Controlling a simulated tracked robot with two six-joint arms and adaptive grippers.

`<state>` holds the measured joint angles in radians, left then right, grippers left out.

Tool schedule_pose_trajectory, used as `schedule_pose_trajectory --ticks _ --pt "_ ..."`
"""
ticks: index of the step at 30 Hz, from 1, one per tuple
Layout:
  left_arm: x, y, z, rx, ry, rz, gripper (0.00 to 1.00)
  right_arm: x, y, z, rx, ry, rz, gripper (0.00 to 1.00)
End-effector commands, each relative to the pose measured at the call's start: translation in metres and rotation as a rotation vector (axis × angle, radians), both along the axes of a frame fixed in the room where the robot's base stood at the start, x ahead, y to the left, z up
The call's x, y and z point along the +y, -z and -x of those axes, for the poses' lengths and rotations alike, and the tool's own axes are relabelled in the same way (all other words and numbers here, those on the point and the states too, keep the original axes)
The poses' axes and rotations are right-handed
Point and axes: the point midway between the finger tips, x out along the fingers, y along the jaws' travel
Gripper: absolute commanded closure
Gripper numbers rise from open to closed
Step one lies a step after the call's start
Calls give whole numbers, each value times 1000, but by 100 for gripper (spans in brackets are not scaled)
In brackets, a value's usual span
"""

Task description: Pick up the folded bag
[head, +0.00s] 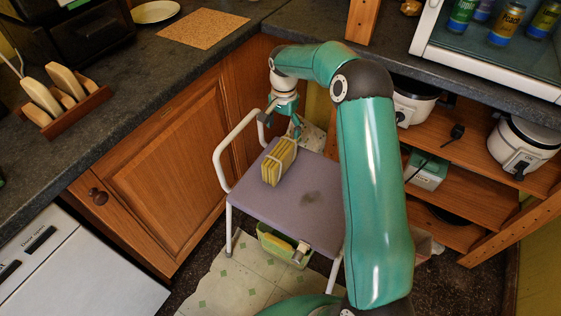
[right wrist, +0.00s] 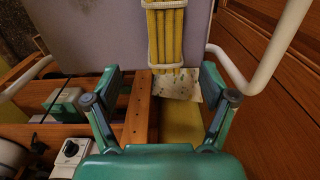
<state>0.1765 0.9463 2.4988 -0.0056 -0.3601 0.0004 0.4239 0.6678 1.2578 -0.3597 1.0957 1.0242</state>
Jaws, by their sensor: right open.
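The folded bag (head: 280,162), yellow with pale straps, stands on the mauve seat (head: 310,212) of a white-framed stool. In the right wrist view the bag (right wrist: 166,38) shows at the top middle, its striped side lying ahead of the fingers. My right gripper (head: 295,128) is just behind the bag in the head view, at the seat's far edge. In the wrist view the right gripper (right wrist: 160,76) is open, its fingers spread to either side of the bag's line, with nothing between them. My left gripper is not in view.
White tubular rails (head: 236,142) rise at the stool's far left side. A wooden cabinet (head: 165,170) stands left, and shelves with white appliances (head: 525,145) stand right. A green container (head: 283,245) shows below the seat. The seat's front part is bare except for a dark stain.

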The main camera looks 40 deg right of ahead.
Motion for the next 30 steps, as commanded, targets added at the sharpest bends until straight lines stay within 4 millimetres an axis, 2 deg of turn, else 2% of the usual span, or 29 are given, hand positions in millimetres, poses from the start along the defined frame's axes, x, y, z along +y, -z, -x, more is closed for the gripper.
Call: schedule_pose_trajectory --ticks 3,6,16,24,30 --pt "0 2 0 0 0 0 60 0 27 1 5 -1 -2 17" --pt "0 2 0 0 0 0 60 0 43 0 2 0 0 17" --pt "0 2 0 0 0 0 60 3 67 -2 1 -2 -1 17" --pt "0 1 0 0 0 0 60 6 103 -5 1 1 0 17" --pt "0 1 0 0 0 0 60 6 110 -6 -2 1 0 17"
